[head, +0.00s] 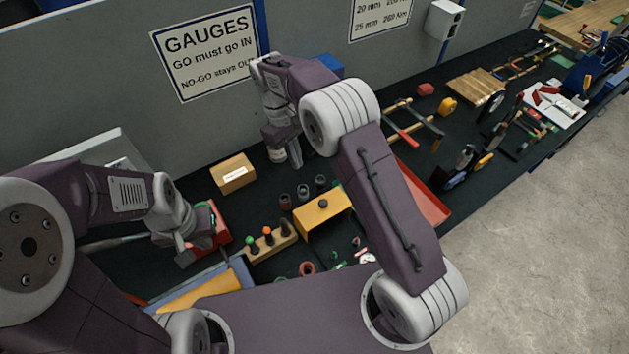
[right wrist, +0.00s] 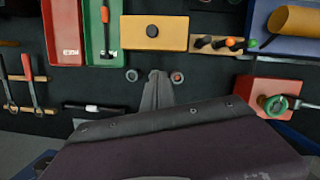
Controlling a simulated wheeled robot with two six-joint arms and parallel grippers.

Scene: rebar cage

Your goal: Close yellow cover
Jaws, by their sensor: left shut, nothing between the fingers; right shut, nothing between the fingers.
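The yellow cover (head: 337,214) is a flat panel with a black knob, in the middle of the bench in the head view. In the right wrist view the cover (right wrist: 172,38) is at top centre, its knob facing the camera. I cannot tell how far open it is. My right gripper (right wrist: 157,88) is shut and empty, apart from the cover, between two small round parts. In the head view my right gripper (head: 284,155) hangs behind the cover, near the cardboard box. My left gripper (head: 188,250) is shut beside a red block (head: 221,232), left of the cover.
A wooden block with coloured knobs (head: 268,245) stands just left of the cover. Small dark cylinders (head: 303,191) stand behind it. A cardboard box (head: 232,174) is near the wall. A red tray (head: 425,195) and a green tray (right wrist: 93,45) lie on its other side.

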